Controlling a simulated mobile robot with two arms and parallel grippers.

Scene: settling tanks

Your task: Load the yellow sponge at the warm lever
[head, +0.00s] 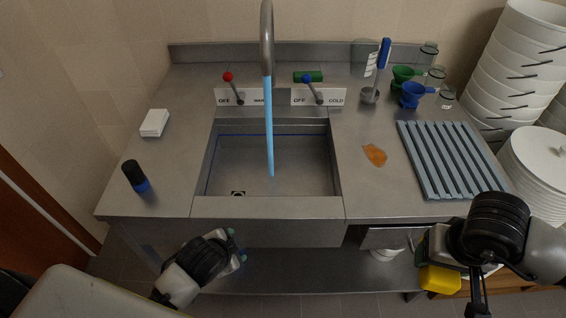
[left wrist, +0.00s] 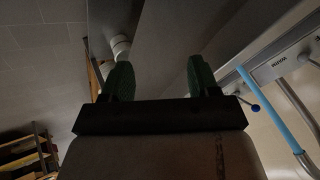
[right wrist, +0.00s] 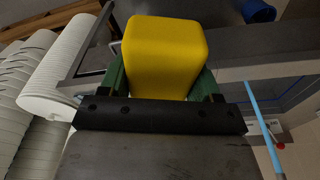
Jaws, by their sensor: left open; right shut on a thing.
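The yellow sponge (head: 440,280) is in my right gripper (head: 432,262), low in front of the counter's right side. In the right wrist view the sponge (right wrist: 165,55) fills the space between the green fingers. The warm lever (head: 230,80) has a red knob and stands at the back left of the sink by a label reading OFF and partly WARM. My left gripper (head: 236,248) is in front of the sink's front edge. In the left wrist view its fingers (left wrist: 155,80) are apart with nothing between them.
Blue water runs from the tap (head: 268,40) into the sink (head: 290,165). The cold lever (head: 313,88) has a blue knob. A white block (head: 155,122) and dark bottle (head: 135,176) stand left. An orange patch (head: 375,154) and slatted rack (head: 450,158) lie right, near stacked white dishes (head: 520,60).

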